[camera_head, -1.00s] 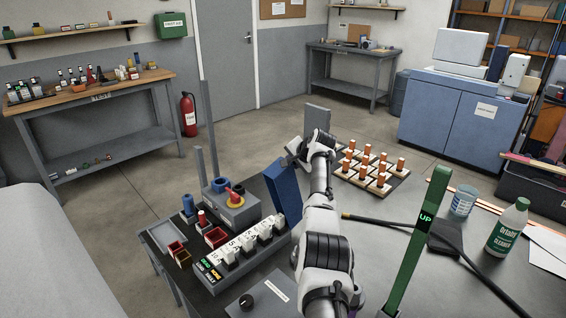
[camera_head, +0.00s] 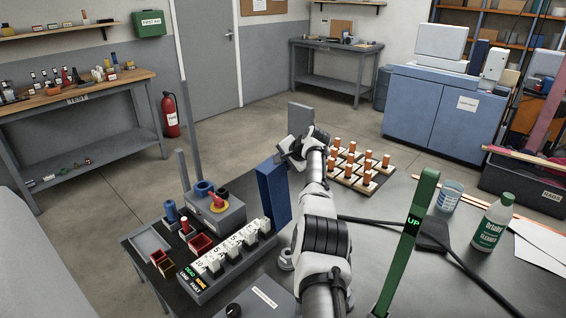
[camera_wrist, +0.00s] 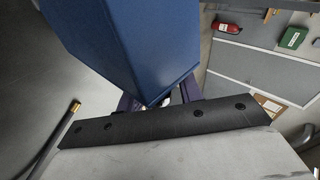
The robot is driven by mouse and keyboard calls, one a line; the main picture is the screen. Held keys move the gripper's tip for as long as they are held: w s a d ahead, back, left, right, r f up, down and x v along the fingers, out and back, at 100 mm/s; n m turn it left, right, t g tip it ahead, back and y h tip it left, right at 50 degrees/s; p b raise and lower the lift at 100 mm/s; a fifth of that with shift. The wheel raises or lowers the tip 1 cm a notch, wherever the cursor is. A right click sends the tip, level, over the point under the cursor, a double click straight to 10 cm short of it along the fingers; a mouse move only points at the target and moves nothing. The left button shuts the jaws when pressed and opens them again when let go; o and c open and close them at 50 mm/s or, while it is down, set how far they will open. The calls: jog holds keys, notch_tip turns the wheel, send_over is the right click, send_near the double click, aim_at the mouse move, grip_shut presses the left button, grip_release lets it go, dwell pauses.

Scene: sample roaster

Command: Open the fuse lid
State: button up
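A blue panel (camera_head: 272,196), which looks like the fuse lid, stands nearly upright beside the strip of white, numbered fuse-like blocks (camera_head: 236,245). In the wrist view the blue panel (camera_wrist: 125,45) fills the upper middle, very close to the camera. My gripper (camera_head: 287,153) is behind and above the panel's top right corner in the head view. In the wrist view my gripper (camera_wrist: 160,101) shows dark finger parts on both sides of the panel's lower corner. Its fingertips are hidden by the panel, so I cannot tell whether it grips or only touches it.
A tray of orange-topped pegs (camera_head: 355,165) lies right of my arm. A green upright bar marked UP (camera_head: 411,240), a cleaner bottle (camera_head: 492,225) and a cup (camera_head: 449,196) are further right.

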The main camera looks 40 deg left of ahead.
jog(key=shift+o, duration=0.8)
jog(key=shift+d+r, duration=0.1)
jog(key=shift+d, duration=0.05)
jog(key=shift+d+r, duration=0.3)
jog(key=shift+r, duration=0.05)
jog(key=b+v, duration=0.3)
jog(key=v, duration=0.9)
jog(key=shift+d+r, duration=0.2)
jog(key=shift+r, duration=0.05)
jog(key=shift+s, duration=0.1)
jog(key=shift+c, duration=0.3)
